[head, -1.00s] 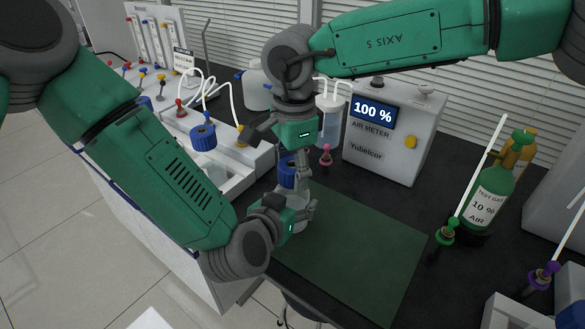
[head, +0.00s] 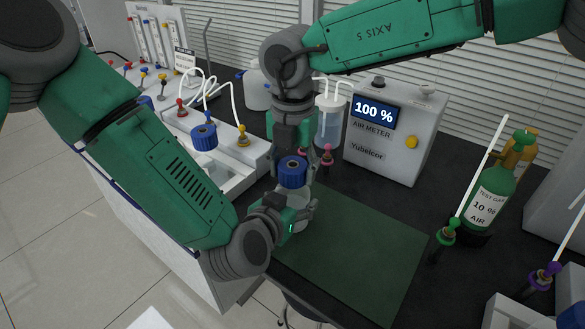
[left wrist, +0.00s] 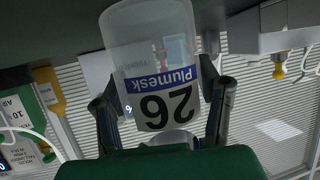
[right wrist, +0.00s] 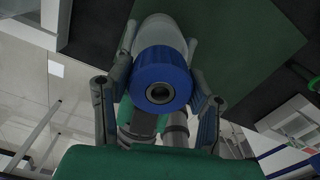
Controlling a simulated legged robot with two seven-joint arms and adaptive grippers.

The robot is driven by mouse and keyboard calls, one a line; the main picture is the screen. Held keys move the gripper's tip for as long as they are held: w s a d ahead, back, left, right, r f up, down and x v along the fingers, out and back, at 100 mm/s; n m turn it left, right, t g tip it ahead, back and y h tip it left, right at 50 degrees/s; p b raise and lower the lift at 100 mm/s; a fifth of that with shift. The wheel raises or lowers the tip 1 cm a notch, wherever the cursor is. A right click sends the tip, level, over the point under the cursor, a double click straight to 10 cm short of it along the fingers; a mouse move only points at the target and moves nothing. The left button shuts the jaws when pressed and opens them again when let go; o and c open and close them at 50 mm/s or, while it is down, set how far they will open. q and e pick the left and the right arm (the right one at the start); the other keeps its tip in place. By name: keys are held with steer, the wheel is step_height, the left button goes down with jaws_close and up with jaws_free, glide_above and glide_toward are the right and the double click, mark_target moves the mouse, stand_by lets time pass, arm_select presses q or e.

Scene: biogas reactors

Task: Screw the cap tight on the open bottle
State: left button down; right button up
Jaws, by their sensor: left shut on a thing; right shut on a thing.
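A clear bottle with a white and blue label reading 26 (left wrist: 150,62) shows upside down in the left wrist view. My left gripper (head: 300,214) is shut around it, at the green mat's left part. In the head view the grippers hide most of the bottle. A blue cap with a dark central port (head: 292,172) sits above the left gripper, in line with the bottle. My right gripper (right wrist: 160,72) is shut on this cap (right wrist: 160,88), one finger on each side. The bottle shows behind the cap; the threads are hidden, so I cannot tell how tightly it sits.
The green mat (head: 365,255) is clear to the right. Another blue-capped bottle (head: 203,138) stands by the white rack at the left. An air meter reading 100 % (head: 385,140) stands behind. A green gas bottle (head: 488,195) and a green-ended probe (head: 446,235) are at the right.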

arm_select(q)
steer(key=shift+s+d, duration=0.15)
arm_select(e)
steer(key=m, duration=0.5)
steer(key=shift+w+r, duration=0.1)
steer(key=shift+w, duration=0.1)
steer(key=m, duration=0.5)
steer(key=shift+d, duration=0.1)
steer(key=m, duration=0.7)
steer(key=shift+d, duration=0.1)
steer(key=m, duration=0.3)
steer(key=shift+s+m, duration=0.25)
steer(key=shift+m, duration=0.15)
steer(key=shift+s, duration=0.1)
steer(key=o, duration=1)
steer(key=shift+a+f, duration=0.2)
steer(key=shift+s+d, duration=0.1)
